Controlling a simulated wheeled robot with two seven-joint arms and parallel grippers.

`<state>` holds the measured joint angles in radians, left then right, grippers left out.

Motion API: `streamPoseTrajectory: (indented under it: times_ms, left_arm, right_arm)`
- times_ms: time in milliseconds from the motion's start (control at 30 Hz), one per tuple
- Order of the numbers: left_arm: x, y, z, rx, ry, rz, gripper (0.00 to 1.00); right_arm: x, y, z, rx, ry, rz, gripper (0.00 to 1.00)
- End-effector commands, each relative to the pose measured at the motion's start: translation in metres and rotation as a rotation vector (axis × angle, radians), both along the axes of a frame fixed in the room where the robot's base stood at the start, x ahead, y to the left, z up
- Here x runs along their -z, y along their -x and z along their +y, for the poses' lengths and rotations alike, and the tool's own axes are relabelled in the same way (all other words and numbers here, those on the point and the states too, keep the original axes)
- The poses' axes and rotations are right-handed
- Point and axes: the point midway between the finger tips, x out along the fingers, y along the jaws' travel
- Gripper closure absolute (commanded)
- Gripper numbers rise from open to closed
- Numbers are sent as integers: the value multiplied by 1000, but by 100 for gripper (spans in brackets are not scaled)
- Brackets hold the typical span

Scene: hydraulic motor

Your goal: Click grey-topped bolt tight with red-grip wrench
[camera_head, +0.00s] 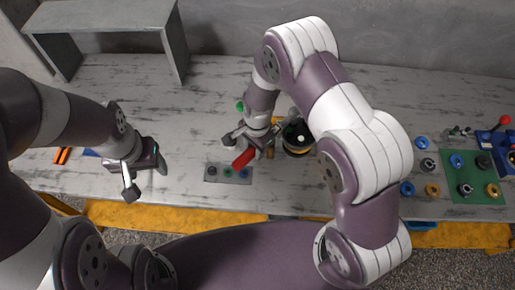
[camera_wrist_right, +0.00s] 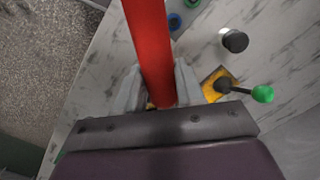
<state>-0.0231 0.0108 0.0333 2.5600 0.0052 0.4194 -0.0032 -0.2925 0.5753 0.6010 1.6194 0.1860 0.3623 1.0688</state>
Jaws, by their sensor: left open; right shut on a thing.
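My right gripper (camera_head: 250,143) is shut on the red-grip wrench (camera_head: 244,159), above the table left of the black motor (camera_head: 297,138). In the right wrist view, the red grip (camera_wrist_right: 150,45) runs up from between the fingers; the wrench's working end is hidden. A small grey plate (camera_head: 219,179) lies in front of that gripper, with dark grey, green and blue tops in a row. The right wrist view also shows a dark-topped cylinder (camera_wrist_right: 235,40); I cannot tell which top is the task's grey-topped bolt. My left gripper (camera_head: 147,181) is open and empty at the left.
A yellow base (camera_wrist_right: 214,84) with a green-knobbed lever (camera_wrist_right: 262,93) stands beside the right gripper. A green mat (camera_head: 470,190) with blue and yellow rings lies at the right, near a red-and-blue tool (camera_head: 495,137). Orange pieces (camera_head: 62,156) lie far left. The back table is clear.

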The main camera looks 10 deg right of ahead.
Motion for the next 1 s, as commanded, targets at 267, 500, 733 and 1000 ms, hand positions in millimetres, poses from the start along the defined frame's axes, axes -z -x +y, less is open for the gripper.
streamPoseTrajectory:
  times_ms: [267,500,733,1000]
  left_arm:
    - [-1,0,0,0,0,0,37]
    - [-1,0,0,0,0,0,37]
    - [-3,0,0,0,0,0,37]
    - [-5,0,0,0,0,0,37]
  right_arm:
    - [-1,-6,3,21,-3,-11,100]
    - [-2,-7,4,26,-4,-11,100]
    - [-2,-5,3,27,-3,-9,100]
    - [-2,-1,0,27,-3,-7,100]
